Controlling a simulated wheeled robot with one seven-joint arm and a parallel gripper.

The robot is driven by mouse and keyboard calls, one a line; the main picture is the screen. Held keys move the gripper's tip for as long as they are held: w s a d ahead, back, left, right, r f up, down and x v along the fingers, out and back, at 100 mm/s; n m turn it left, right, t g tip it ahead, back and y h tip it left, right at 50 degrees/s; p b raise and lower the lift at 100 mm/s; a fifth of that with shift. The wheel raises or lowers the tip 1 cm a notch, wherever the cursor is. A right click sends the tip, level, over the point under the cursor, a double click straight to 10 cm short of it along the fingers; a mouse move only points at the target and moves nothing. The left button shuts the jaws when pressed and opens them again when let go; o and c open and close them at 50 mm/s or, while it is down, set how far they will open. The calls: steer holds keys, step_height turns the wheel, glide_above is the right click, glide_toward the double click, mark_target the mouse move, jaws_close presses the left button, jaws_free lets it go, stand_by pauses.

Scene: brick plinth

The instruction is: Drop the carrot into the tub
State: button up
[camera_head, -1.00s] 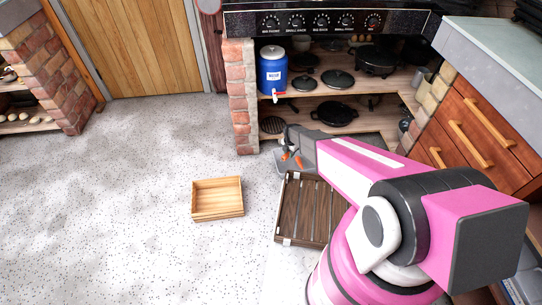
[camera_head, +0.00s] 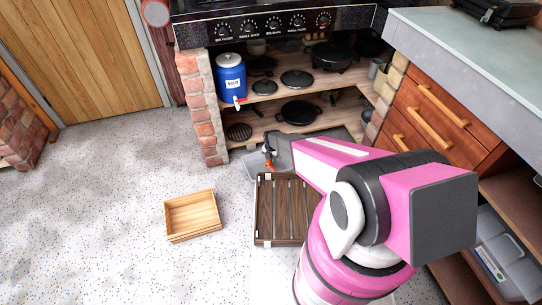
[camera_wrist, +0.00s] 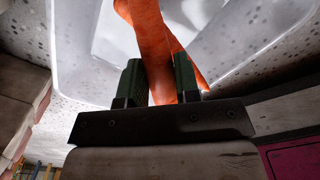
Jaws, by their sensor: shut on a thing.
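The carrot (camera_wrist: 148,35) is an orange root between the two green fingers of my gripper (camera_wrist: 158,82) in the wrist view. My gripper is shut on it. A second orange piece shows behind the right finger; I cannot tell whether it is another carrot. The tub (camera_wrist: 75,40) is light grey and lies behind the carrot in the wrist view. In the head view the tub (camera_head: 252,163) is a small grey shape on the floor, partly hidden by my gripper (camera_head: 269,153), which is over or beside it. Whether the carrot touches the tub is unclear.
A dark slatted wooden crate (camera_head: 262,236) stands just in front of the tub. A light wooden box (camera_head: 193,232) sits left of it on open floor. Behind are a brick pillar (camera_head: 202,120) and shelves with pans and a blue dispenser (camera_head: 231,80). Wooden drawers (camera_head: 445,110) stand right.

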steer(key=shift+f, duration=0.7)
steer(key=o, duration=1)
step_height(320, 180, up, 11)
steer(key=shift+f, duration=0.1)
